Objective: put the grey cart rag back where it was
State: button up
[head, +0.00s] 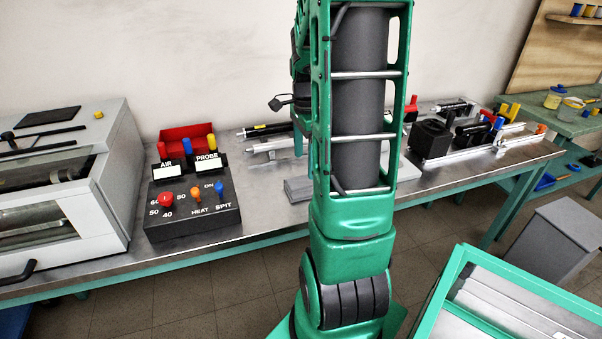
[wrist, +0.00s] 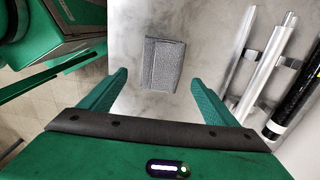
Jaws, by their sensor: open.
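The grey rag (wrist: 163,64) lies folded flat on the metal bench top (wrist: 215,50), just beyond my fingertips in the wrist view. In the head view a grey folded piece that looks like the same rag (head: 297,189) shows at the left of my arm, partly hidden by it. My gripper (wrist: 157,82) is open with nothing between its fingers, and the rag lies ahead of the gap. The gripper is hidden behind my arm in the head view. I cannot tell its height above the bench.
Metal tubes and a black rod (wrist: 296,95) lie right of the rag. In the head view a black control box with knobs (head: 192,210) and a grey oven-like cabinet (head: 122,165) stand left. A black block (head: 430,138) stands right. A green-framed cart (head: 455,275) is at front right.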

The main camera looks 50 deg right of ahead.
jog(key=s+a+r+n, duration=0.2)
jog(key=s+a+n, duration=0.5)
jog(key=a+n, duration=0.1)
jog(key=s+a+r+n, duration=0.3)
jog(key=s+a+n, duration=0.4)
jog(key=a+n, duration=0.2)
jog(key=shift+n, duration=0.5)
jog(key=shift+s, duration=0.1)
dwell(0.4)
